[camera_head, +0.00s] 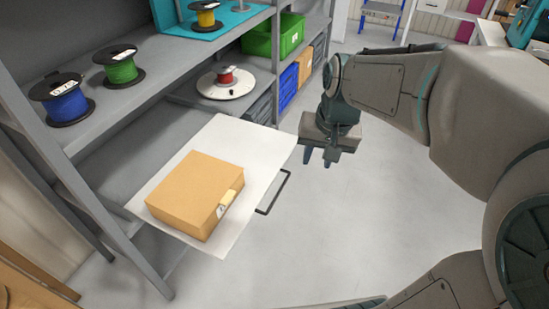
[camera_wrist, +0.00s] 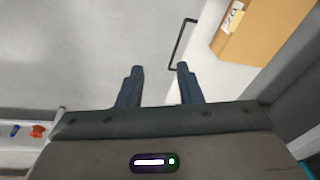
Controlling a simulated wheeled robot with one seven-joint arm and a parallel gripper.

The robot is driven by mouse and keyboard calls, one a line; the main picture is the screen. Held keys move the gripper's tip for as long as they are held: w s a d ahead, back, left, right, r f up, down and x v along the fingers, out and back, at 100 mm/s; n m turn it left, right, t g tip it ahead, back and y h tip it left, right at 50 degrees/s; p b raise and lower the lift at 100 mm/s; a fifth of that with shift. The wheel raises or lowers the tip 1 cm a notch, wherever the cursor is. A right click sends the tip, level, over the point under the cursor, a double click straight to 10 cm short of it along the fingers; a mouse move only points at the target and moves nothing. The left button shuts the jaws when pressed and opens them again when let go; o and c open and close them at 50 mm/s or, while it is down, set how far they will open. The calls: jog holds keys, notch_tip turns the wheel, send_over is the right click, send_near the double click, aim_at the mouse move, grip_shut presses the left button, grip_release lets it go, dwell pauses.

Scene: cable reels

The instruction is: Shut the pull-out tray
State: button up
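The white pull-out tray (camera_head: 247,150) sticks out from the grey shelf rack in the head view. Its dark handle (camera_head: 274,194) is on the front edge, facing right. A cardboard box (camera_head: 190,195) sits on the tray. My gripper (camera_head: 319,160) is to the right of the tray, above the floor, apart from the handle. In the wrist view my gripper (camera_wrist: 158,70) has its two fingers spread with nothing between them. The handle (camera_wrist: 180,43) shows just beyond the right finger, with the tray (camera_wrist: 208,55) and the box (camera_wrist: 254,28) to its right.
The grey rack (camera_head: 165,85) carries blue (camera_head: 62,98), green (camera_head: 119,66) and yellow (camera_head: 206,14) reels. A white disc with a red reel (camera_head: 226,82), a green crate (camera_head: 275,36) and blue bins (camera_head: 288,86) are behind the tray. The floor (camera_head: 340,230) in front is clear.

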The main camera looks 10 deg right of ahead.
aim_at(280, 190)
jog(key=w+a+f+m+g+b, duration=0.1)
jog(key=w+f+m+b, duration=0.1)
jog(key=w+f+b, duration=0.65)
jog(key=w+a+f+m+b, duration=0.2)
jog(key=w+f+b, duration=0.4)
jog(key=w+f, duration=0.4)
jog(key=shift+y, duration=0.4)
jog(key=f+b, duration=0.1)
jog(key=f, duration=0.3)
jog(key=a+f+b, duration=0.1)
jog(key=f+b, duration=0.1)
jog(key=f, duration=0.3)
jog(key=a+f+b, duration=0.1)
jog(key=f, duration=0.4)
jog(key=shift+w+a+f+b, duration=0.1)
jog(key=shift+w+f+b, duration=0.1)
jog(key=shift+b, duration=0.1)
grip_shut()
